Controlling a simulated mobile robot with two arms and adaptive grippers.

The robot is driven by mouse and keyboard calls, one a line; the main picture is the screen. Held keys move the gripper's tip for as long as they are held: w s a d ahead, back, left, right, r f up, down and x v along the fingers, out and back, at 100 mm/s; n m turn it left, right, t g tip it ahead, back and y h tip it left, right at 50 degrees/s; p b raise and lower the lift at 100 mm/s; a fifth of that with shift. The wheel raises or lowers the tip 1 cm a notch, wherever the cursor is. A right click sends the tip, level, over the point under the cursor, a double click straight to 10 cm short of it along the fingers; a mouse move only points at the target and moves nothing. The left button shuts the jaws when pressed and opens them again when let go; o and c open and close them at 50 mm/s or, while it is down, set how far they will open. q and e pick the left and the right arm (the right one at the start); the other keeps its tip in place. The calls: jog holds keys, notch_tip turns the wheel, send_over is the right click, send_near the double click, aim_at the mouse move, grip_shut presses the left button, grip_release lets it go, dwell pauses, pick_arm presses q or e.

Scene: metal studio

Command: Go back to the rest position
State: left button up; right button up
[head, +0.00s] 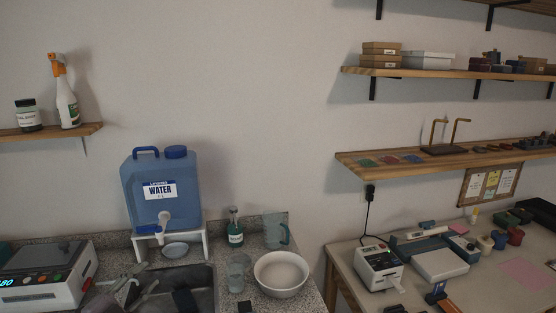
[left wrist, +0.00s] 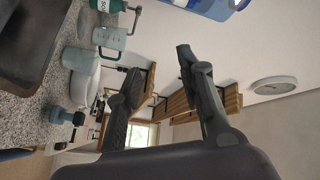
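My left gripper (head: 142,287) shows at the lower left of the head view, in front of the sink, with its two dark fingers spread. In the left wrist view my left gripper (left wrist: 162,65) is open, with nothing between its fingers.
A white bowl (head: 281,274), glass (head: 237,272), green bottle (head: 235,234) and pitcher (head: 275,232) crowd the counter's right. A workbench (head: 350,257) lies further right.

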pick_arm(q)
jog(key=s+d+f+n+g+y, duration=0.3)
jog(key=s+d+f+n+y, duration=0.1)
jog(key=s+f+n, duration=0.3)
jog(key=s+d+f+n+g+y, duration=0.3)
jog(key=s+d+f+n+y, duration=0.1)
jog(key=s+f, duration=0.4)
jog(key=s+d+f+n+g+h, duration=0.15)
jog(key=s+g, duration=0.25)
jog(key=s, duration=0.7)
jog(key=s+d+n+g+y, duration=0.1)
jog(key=s+d+n+g, duration=0.2)
jog(key=s, duration=0.8)
notch_tip(320, 180, down, 33)
jog(key=s+m+g+b, duration=0.1)
jog(key=s+g+b, duration=0.1)
jog(key=b, duration=0.4)
jog(key=s+a+f+b, duration=0.1)
jog(key=s+f+b, duration=0.1)
jog(key=s+f, duration=0.6)
jog(key=s+a+f+g+b, duration=0.1)
jog(key=s+f+b, duration=0.1)
jog(key=s+f, duration=0.6)
notch_tip(320, 180, down, 4)
jog(key=shift+a+r+g, duration=0.2)
jog(key=shift+a+g, duration=0.1)
jog(key=shift+a, duration=0.05)
